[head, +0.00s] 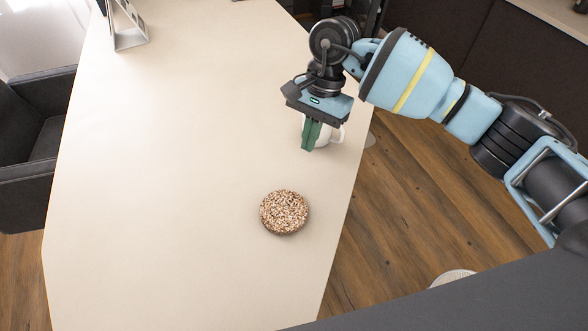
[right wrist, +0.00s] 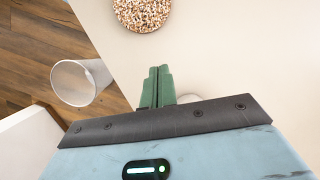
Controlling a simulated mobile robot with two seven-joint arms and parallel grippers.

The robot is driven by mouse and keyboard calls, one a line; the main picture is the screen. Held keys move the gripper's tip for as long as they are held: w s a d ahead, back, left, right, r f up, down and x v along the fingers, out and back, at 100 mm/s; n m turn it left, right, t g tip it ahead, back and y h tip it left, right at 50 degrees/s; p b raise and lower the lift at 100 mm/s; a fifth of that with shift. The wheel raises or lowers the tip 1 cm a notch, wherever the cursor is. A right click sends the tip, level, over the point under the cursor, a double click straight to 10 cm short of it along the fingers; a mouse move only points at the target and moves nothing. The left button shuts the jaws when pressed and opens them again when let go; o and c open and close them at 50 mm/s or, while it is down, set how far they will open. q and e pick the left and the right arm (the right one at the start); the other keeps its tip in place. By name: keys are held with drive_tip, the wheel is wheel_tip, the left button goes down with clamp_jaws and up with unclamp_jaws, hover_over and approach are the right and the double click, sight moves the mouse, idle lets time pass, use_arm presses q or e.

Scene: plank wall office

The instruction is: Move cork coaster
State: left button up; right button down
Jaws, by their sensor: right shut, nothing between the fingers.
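The round, speckled brown cork coaster (head: 284,211) lies flat on the pale table, near its right edge in the head view. It also shows at the top of the right wrist view (right wrist: 143,13), partly cut off. My right gripper (head: 311,136) is above the table, farther back than the coaster and apart from it. Its green fingers (right wrist: 158,86) are shut together with nothing between them. My left gripper is not in view.
A white mug (head: 335,134) stands by the table's right edge, partly hidden behind my right gripper. The pale table (head: 170,190) is clear around the coaster. A metal stand (head: 128,38) is at the back left. A dark chair (head: 30,185) is at the left. A white bin (right wrist: 76,83) stands on the wooden floor.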

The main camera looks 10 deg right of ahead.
sight(296, 191)
drive_tip(key=shift+h, duration=0.4)
drive_tip(key=x, duration=0.2)
drive_tip(key=d+x, duration=0.1)
drive_tip(key=x, duration=0.2)
drive_tip(key=w+x, duration=0.1)
drive_tip(key=x, duration=0.1)
drive_tip(key=shift+f+p, duration=0.3)
drive_tip(key=shift+f, duration=0.25)
drive_tip(key=shift+s+a+f+p, duration=0.15)
drive_tip(key=shift+s+a+p, duration=0.15)
drive_tip(key=shift+s+a, duration=0.2)
drive_tip(key=shift+s+a+f+p, duration=0.2)
drive_tip(key=shift+s+a+p, duration=0.05)
drive_tip(key=shift+s+a, duration=0.65)
drive_tip(key=shift+s, duration=0.05)
drive_tip(key=shift+s+f, duration=0.1)
drive_tip(key=shift+a, duration=0.1)
